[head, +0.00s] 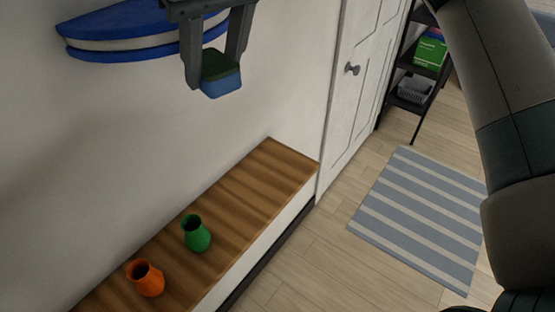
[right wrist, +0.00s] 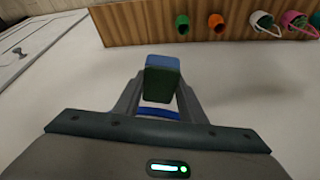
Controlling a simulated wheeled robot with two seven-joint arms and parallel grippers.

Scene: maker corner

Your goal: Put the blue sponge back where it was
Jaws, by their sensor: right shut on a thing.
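The blue sponge (head: 222,84), with a dark green layer on one side, is held between the two fingers of my right gripper (head: 220,68) at the top of the head view. The gripper is shut on it, and the sponge hangs in the air well above the wooden top. In the right wrist view the sponge (right wrist: 162,63) sits between the fingertips, with its blue face toward the wooden top. My left gripper is in neither view. I cannot tell from these frames where the sponge was before.
A wooden top (head: 245,185) runs along the wall, bearing a green vase (head: 197,236) and an orange vase (head: 148,281). The right wrist view shows more containers, including a pink one (right wrist: 291,19). A blue-and-white rounded object (head: 120,32) is behind the gripper. The top's far end is clear.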

